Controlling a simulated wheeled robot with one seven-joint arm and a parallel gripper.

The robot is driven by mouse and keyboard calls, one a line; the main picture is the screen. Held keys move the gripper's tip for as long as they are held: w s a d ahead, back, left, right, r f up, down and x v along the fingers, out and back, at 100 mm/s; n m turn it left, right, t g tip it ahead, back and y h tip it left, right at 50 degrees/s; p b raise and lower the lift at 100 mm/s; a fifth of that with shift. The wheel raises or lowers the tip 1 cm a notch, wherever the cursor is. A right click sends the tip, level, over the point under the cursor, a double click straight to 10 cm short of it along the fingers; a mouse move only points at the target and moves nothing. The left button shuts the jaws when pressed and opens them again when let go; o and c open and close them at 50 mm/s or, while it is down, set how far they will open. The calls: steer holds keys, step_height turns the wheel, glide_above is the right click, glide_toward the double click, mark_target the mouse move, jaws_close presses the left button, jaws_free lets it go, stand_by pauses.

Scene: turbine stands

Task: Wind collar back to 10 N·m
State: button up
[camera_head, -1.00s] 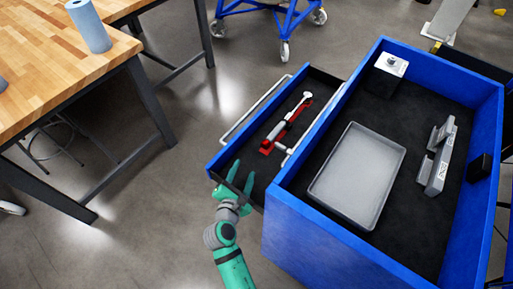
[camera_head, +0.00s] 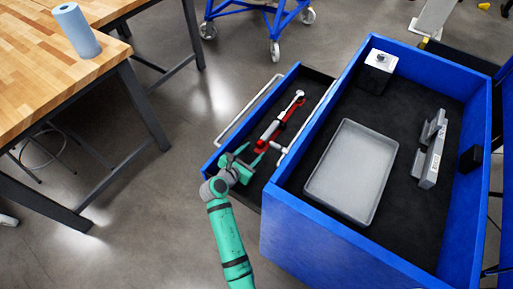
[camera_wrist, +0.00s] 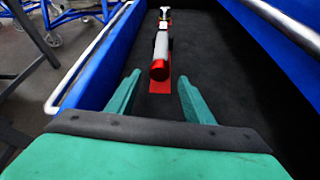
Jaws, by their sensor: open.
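The torque wrench (camera_head: 277,127), red with a silver-grey handle and a pale head end, lies lengthwise in the open blue drawer (camera_head: 213,160). In the wrist view the wrench (camera_wrist: 161,55) lies straight ahead, its red round end nearest me, on a red holder (camera_wrist: 160,104). My gripper (camera_head: 246,158) is over the near end of the drawer, just short of the wrench's near end. In the wrist view my gripper (camera_wrist: 156,95) is open and empty, its two green fingers spread either side of the line of the wrench. The collar's scale cannot be read.
The blue cart top (camera_head: 420,230) beside the drawer holds a grey tray (camera_head: 352,172), a grey bracket (camera_head: 430,150) and a white-topped box (camera_head: 379,66). The drawer's metal handle bar (camera_head: 248,108) runs along its left side. A wooden workbench (camera_head: 60,75) stands at left.

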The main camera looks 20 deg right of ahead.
mark_target(259, 147)
steer(key=shift+x, duration=1.9)
steer(key=shift+c, duration=0.2)
steer(key=c, duration=1)
steer(key=shift+s+f+m+t+y, duration=0.1)
steer(key=shift+m+t+y, duration=0.25)
steer(key=shift+m, duration=0.35)
steer(key=shift+m+t+y, duration=0.35)
steer(key=shift+m+t, duration=0.5)
steer(key=shift+m, duration=0.35)
